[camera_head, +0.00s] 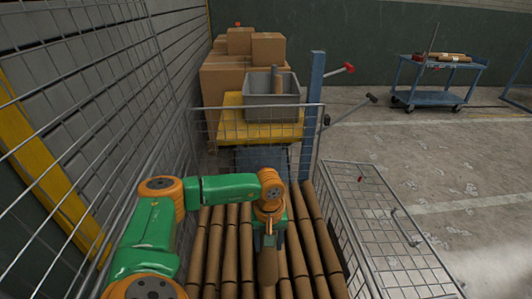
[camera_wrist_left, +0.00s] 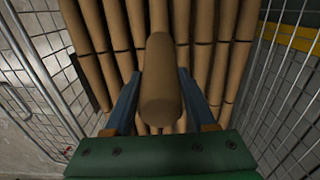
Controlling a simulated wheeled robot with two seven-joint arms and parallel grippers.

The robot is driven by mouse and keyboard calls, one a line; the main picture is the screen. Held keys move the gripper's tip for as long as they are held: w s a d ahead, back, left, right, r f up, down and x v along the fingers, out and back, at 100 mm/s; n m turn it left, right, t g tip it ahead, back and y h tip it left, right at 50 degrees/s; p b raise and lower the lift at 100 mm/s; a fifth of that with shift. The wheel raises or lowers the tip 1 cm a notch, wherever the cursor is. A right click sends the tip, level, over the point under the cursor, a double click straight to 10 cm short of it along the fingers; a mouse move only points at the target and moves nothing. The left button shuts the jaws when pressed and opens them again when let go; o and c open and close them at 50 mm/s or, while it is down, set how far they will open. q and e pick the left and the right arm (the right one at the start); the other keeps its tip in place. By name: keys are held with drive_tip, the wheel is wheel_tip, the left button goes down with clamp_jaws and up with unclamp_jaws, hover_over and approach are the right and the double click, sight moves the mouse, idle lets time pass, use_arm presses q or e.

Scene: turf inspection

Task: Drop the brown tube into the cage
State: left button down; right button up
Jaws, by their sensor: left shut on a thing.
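My left gripper (camera_head: 268,232) reaches over the wire cage (camera_head: 345,235) and points down. It is shut on a brown tube (camera_head: 267,268). In the left wrist view the left gripper (camera_wrist_left: 160,76) has its two blue fingers on either side of the brown tube (camera_wrist_left: 161,98), which is seen nearly end-on. Several like brown tubes (camera_head: 214,245) lie side by side in the cage under the gripper. I cannot tell whether the held tube touches them. My right gripper is not in view.
Mesh walls (camera_wrist_left: 20,75) rise on both sides of the gripper. A grey bin (camera_head: 271,98) stands on a yellow surface (camera_head: 229,127) beyond the cage, with cardboard boxes (camera_head: 226,82) behind. A mesh panel (camera_head: 395,230) stands out at right. A blue cart (camera_head: 437,98) is far right, with open floor before it.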

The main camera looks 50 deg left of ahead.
use_arm(q)
drive_tip(key=f, duration=0.4)
drive_tip(key=shift+s+a, duration=0.1)
drive_tip(key=shift+s, duration=0.25)
drive_tip(key=shift+f+b, duration=0.6)
drive_tip(key=shift+b, duration=0.1)
drive_tip(key=shift+c, duration=1.1)
unclamp_jaws()
drive_tip(key=shift+r, duration=0.1)
drive_tip(key=shift+r+p, duration=0.4)
drive_tip(key=shift+p, duration=0.1)
wheel_tip(320, 180, up, 12)
drive_tip(key=shift+r+p, duration=0.2)
drive_tip(key=shift+p, duration=0.6)
